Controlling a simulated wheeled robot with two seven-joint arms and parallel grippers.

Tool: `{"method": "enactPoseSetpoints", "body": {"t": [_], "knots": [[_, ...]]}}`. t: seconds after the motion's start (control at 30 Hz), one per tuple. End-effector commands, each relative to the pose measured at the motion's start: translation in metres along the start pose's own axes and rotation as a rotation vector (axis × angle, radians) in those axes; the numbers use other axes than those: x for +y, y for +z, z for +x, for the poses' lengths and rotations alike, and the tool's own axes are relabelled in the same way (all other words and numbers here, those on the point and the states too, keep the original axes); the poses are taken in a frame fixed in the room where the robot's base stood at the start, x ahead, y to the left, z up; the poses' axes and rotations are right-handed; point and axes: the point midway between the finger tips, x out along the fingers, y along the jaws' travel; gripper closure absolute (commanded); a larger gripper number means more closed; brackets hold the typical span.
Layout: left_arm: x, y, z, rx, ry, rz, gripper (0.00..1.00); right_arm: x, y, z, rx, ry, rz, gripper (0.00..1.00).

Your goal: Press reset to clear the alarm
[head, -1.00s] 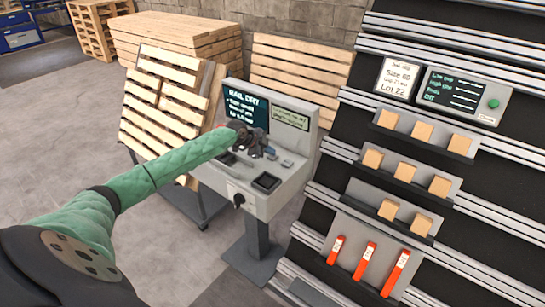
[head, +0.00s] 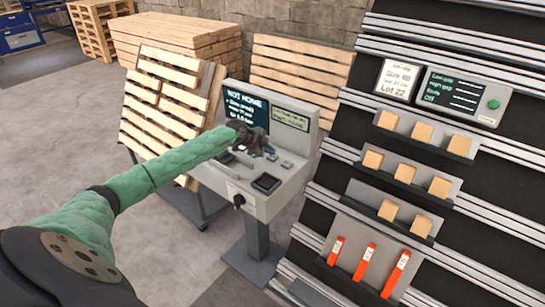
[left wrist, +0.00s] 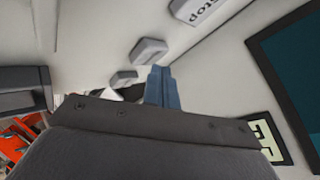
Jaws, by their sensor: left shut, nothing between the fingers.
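The grey control console (head: 287,184) stands on a post in the middle of the head view. Its dark screen (head: 245,106) shows a heading that looks like "NOT HOME" above smaller lines. My left gripper (head: 268,150) is shut and empty, over the console's sloping panel. In the left wrist view its blue-grey fingertips (left wrist: 161,86) are close to the panel, beside two grey buttons, a larger one (left wrist: 149,51) and a smaller one (left wrist: 123,78). No reset label is readable, and contact cannot be told. My right gripper is not in view.
A rack (head: 331,161) on the right holds wooden blocks, red-orange tools (head: 365,262) and a display box with a green button (head: 493,103). Pallets (head: 165,105) stand behind and left of the console. Grey floor is open at the left.

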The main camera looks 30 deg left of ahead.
Motion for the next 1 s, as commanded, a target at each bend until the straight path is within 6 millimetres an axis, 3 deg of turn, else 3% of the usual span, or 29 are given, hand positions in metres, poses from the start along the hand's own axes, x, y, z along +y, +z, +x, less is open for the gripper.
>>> {"method": "enactPoseSetpoints", "body": {"t": [0.53, 1.0], "knots": [[-0.005, -0.005, -0.006, 0.0, 0.0, 0.0, 1.0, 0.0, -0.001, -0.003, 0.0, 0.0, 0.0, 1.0], [-0.023, -0.023, -0.031, 0.001, 0.0, 0.001, 1.0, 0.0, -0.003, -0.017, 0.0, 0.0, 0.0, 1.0]]}}
